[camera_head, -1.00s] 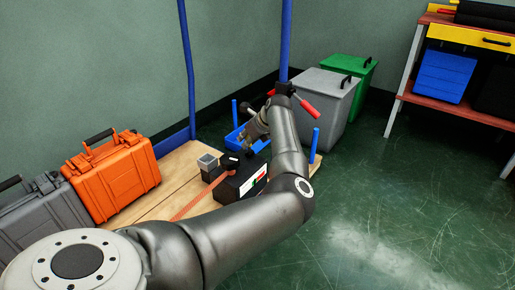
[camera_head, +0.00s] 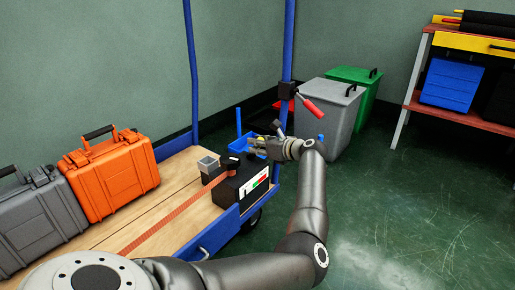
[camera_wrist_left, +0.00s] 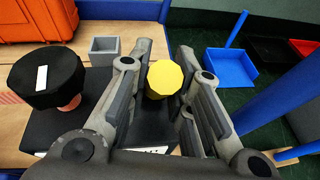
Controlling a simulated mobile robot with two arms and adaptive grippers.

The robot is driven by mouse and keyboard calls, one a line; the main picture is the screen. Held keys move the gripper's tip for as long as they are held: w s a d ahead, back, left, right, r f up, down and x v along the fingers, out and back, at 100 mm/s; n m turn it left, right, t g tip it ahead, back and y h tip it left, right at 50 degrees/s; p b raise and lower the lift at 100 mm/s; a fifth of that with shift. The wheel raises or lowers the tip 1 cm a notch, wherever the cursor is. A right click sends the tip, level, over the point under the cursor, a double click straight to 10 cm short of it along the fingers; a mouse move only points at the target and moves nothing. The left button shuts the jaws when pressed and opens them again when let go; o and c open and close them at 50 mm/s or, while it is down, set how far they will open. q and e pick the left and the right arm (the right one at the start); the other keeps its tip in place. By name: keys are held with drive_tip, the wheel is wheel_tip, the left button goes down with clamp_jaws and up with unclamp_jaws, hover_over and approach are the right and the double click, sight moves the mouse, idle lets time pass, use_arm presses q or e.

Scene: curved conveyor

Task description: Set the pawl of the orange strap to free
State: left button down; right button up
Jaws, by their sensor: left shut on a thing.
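A black round knob (camera_wrist_left: 45,76) with a white mark sits on the box at the strap's end. A yellow faceted knob (camera_wrist_left: 163,79) stands between the fingers of my left gripper (camera_wrist_left: 168,55), which is shut on it. In the head view my left gripper (camera_head: 257,143) is beyond the box's far right end, and its fingertips are too small to make out there. My right gripper is not in view.
A small grey open box (camera_head: 208,164) is left of the black box. An orange case (camera_head: 118,180) and a grey case (camera_head: 38,222) stand on the deck. Blue posts (camera_head: 287,45) rise from the cart. A blue tray (camera_wrist_left: 230,68), grey bin (camera_head: 328,108) and green bin (camera_head: 365,88) lie beyond.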

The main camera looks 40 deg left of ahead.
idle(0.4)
use_arm(q)
drive_tip(key=c, duration=1.3)
unclamp_jaws()
drive_tip(key=shift+d, duration=0.1)
drive_tip(key=shift+d, duration=0.35)
drive_tip(key=v, duration=0.6)
drive_tip(key=shift+d+r, duration=0.2)
drive_tip(key=shift+d, duration=0.15)
drive_tip(key=shift+d, duration=0.1)
